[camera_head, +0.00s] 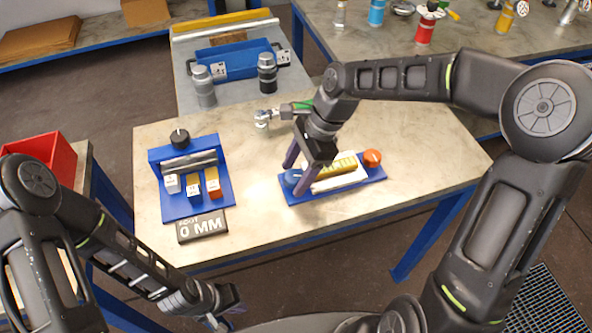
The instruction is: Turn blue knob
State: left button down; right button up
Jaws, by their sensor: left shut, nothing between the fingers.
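The blue knob (291,177) sits at the left end of a blue base plate (330,195) on the table. My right gripper (294,182) reaches down over this end. Its two purple-grey fingers are apart, one at the far side of the knob and one at the near right side. The fingers partly cover the knob, and I cannot tell whether they touch it. An orange knob (372,157) is at the plate's right end, with a yellow-green cylinder (338,165) and a white bar (340,181) between. My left gripper (228,305) is shut and empty, low at the bottom left, away from the plate.
A blue stand (166,205) with small coloured blocks stands left, behind a dark "0 MM" sign (202,226). A metal fitting with a green part (278,113) lies behind my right gripper. A red bin (45,160) is at far left. The table's front middle is clear.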

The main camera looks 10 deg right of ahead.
grip_shut()
dwell(0.5)
jog(key=shift+n, duration=0.5)
jog(key=shift+w+r+n+g+p, duration=0.15)
jog(key=shift+n+g+p, duration=0.6)
jog(key=shift+n, duration=0.45)
jog(key=shift+n+g+h+p, duration=0.3)
jog(key=shift+n+g+p, duration=0.15)
jog(key=shift+n, duration=0.95)
grip_release()
